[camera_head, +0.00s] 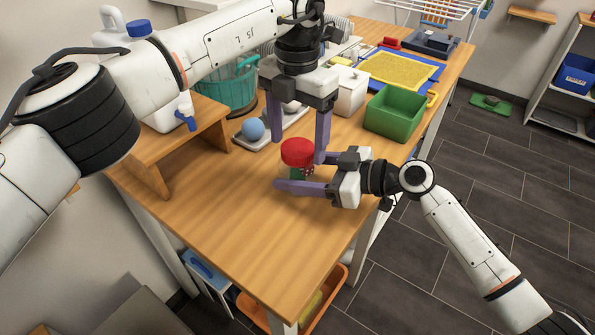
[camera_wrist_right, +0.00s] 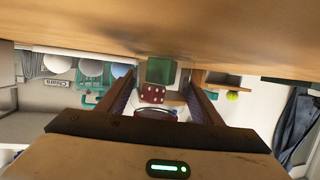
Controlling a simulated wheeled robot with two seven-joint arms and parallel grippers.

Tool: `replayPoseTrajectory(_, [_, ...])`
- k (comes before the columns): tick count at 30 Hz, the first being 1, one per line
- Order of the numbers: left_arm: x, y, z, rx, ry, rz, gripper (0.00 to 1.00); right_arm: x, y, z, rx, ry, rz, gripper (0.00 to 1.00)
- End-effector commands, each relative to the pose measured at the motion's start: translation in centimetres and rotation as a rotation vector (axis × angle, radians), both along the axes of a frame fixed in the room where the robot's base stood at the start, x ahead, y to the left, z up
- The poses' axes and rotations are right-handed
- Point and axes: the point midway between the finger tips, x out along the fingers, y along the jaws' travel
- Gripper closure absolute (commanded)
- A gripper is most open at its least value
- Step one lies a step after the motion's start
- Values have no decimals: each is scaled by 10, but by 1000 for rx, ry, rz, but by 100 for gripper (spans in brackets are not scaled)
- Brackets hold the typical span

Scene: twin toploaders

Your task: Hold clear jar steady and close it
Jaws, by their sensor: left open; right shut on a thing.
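The clear jar (camera_head: 297,173) stands upright on the wooden table, with a red lid (camera_head: 297,148) at its top. I cannot tell how firmly the lid sits. A red die (camera_wrist_right: 152,94) and a green cube (camera_wrist_right: 161,70) show through the jar in the right wrist view. My right gripper (camera_head: 296,179) comes in low from the right and is shut on the jar's body; its far finger is mostly hidden. My left gripper (camera_head: 298,154) points down from above, open, its fingers apart on either side of the lid; contact cannot be told.
A blue ball (camera_head: 253,129) lies on a tray behind left of the jar. A green bin (camera_head: 395,112) stands behind right, with a yellow-and-blue mat (camera_head: 402,70) beyond. A small wooden stand (camera_head: 180,137) with a jug is at left. The table's front (camera_head: 250,235) is clear.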

Motion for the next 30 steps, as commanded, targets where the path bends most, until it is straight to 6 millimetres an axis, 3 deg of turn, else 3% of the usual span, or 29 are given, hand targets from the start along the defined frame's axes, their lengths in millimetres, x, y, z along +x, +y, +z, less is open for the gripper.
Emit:
replayPoseTrajectory(15, [0, -1, 99, 0, -4, 0, 29, 0, 0, -1, -1, 0, 0, 100])
replayPoseTrajectory(21, [0, 0, 114, 0, -1, -1, 29, 0, 0, 0, -1, 0, 0, 100])
replayPoseTrajectory(30, [0, 0, 116, -1, -1, -1, 29, 0, 0, 0, -1, 0, 0, 100])
